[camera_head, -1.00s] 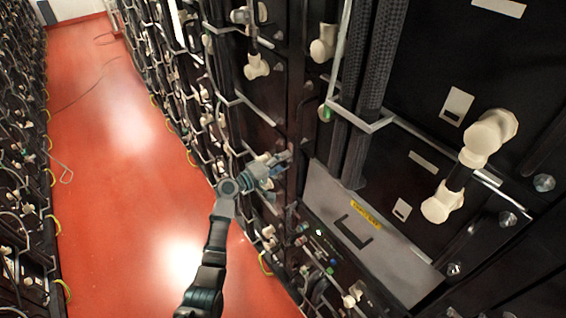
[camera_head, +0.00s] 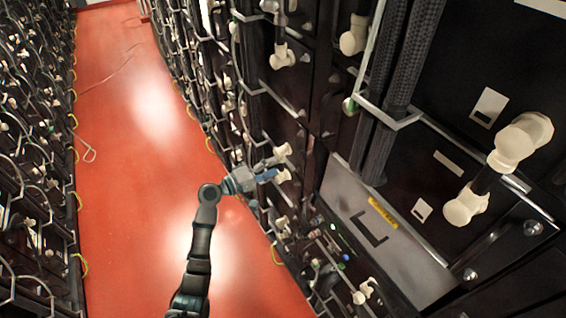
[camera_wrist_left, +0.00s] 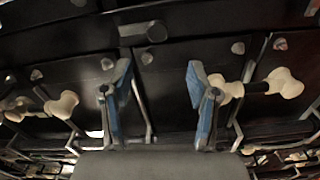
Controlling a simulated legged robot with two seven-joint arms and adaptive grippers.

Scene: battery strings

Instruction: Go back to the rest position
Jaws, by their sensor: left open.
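My left gripper (camera_head: 268,170) is in the head view, left of the battery rack's front and just above the grey panel's level. Its arm comes up from the bottom, over the red floor. In the left wrist view the two blue fingers of my left gripper (camera_wrist_left: 160,100) stand wide apart with nothing between them. Dark battery fronts lie beyond them, and a cream connector (camera_wrist_left: 285,82) is to the right of the right finger. In the head view I cannot tell whether the gripper touches the rack. My right gripper is not in view.
The battery rack fills the right side, with cream connectors (camera_head: 522,141), thick black cables (camera_head: 399,75) and a grey panel (camera_head: 350,210) with a yellow label. Another rack (camera_head: 35,150) lines the left. The red floor (camera_head: 130,190) between them is clear apart from a thin cable.

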